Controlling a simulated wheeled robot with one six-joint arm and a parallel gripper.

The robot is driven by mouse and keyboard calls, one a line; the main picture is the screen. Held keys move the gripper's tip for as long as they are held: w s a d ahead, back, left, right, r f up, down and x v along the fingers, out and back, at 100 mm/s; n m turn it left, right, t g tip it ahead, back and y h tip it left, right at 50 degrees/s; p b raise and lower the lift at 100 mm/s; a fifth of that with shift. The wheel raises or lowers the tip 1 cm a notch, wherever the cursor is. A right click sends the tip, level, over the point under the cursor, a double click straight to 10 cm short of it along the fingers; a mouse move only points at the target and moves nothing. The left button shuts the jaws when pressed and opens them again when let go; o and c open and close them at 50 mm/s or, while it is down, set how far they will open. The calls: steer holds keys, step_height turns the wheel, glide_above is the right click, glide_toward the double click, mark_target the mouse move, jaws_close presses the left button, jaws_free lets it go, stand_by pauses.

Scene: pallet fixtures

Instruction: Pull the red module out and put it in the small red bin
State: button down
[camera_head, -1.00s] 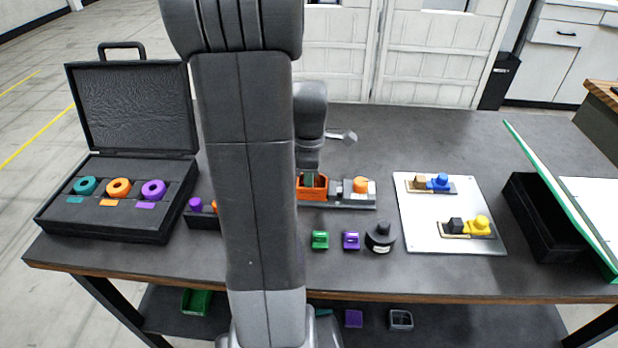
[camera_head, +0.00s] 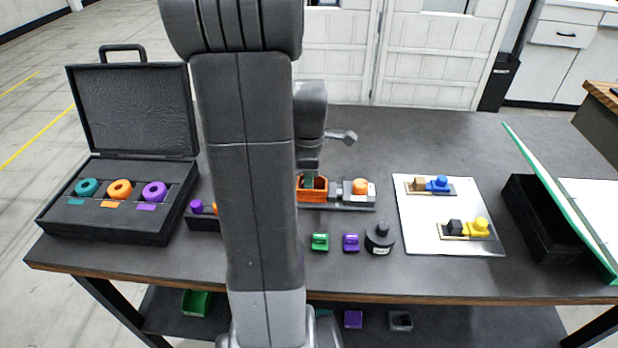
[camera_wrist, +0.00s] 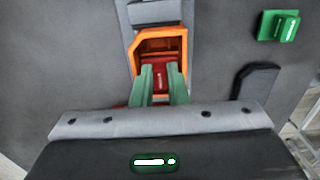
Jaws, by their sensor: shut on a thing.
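The red module (camera_wrist: 155,77) sits inside an open orange housing (camera_wrist: 140,47) in the wrist view. My gripper (camera_wrist: 163,72) has its two green fingers reaching into the housing and is shut on the module. In the head view the orange housing (camera_head: 313,195) is just right of my arm, which hides part of it; one green fingertip (camera_head: 308,180) shows in it. I cannot make out the small red bin in the head view.
A grey fixture with an orange knob (camera_head: 360,187) adjoins the housing. Green (camera_head: 320,242) and purple (camera_head: 351,243) blocks and a dark round piece (camera_head: 379,238) stand in front. An open case (camera_head: 115,232) is left, a white plate (camera_head: 440,210) right. Bins (camera_head: 197,302) stand on the lower shelf.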

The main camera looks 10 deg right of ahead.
steer(key=shift+r+p, duration=2.3)
steer(key=shift+r, duration=0.65)
steer(key=shift+w, duration=0.1)
